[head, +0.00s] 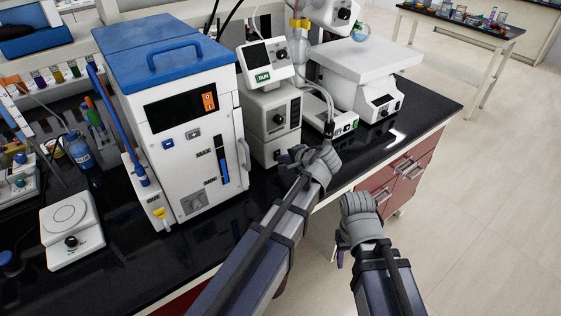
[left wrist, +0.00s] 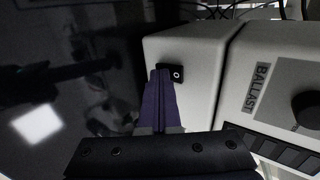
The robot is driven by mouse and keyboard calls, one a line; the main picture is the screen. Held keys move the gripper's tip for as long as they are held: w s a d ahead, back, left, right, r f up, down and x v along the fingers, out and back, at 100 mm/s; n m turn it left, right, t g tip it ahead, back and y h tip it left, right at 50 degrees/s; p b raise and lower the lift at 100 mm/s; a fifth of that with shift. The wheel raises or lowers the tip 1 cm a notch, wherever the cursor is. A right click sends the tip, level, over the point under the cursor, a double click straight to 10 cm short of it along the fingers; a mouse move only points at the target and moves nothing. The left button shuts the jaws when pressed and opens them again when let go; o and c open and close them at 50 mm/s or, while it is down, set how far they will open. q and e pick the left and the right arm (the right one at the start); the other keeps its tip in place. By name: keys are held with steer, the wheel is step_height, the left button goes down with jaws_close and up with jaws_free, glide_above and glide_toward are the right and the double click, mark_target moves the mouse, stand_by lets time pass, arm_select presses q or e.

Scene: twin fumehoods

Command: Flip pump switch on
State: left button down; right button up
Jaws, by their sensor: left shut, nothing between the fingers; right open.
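The pump is a white box marked BALLAST in the left wrist view (left wrist: 205,50), with a dark knob and vent slots on its panel. A small black rocker switch (left wrist: 177,74) with a white circle sits on its side face. My left gripper (left wrist: 160,75) is shut and empty, its purple fingertips at the switch's left edge; I cannot tell whether they touch it. In the head view, my left gripper (head: 284,158) is low beside what looks like the pump (head: 262,125); the switch cannot be made out there. My right gripper (head: 341,255) is open, off the bench's front edge.
A large white unit with a blue lid (head: 165,45) stands left of the pump. A small controller (head: 265,60) rests on top of the pump. A white stirrer-like device (head: 370,75) stands to the right. The black bench top (head: 400,125) is clear at its right end.

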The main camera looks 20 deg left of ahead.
arm_select(q)
steer(key=shift+d, duration=0.15)
steer(key=shift+w+a, duration=0.1)
steer(key=shift+a, duration=0.1)
steer(key=shift+w+a+f+b, duration=0.1)
steer(key=shift+f+b, duration=0.15)
steer(key=shift+b, duration=0.2)
steer(key=shift+r, duration=0.2)
steer(key=shift+r+p, duration=0.1)
steer(key=shift+p, duration=0.25)
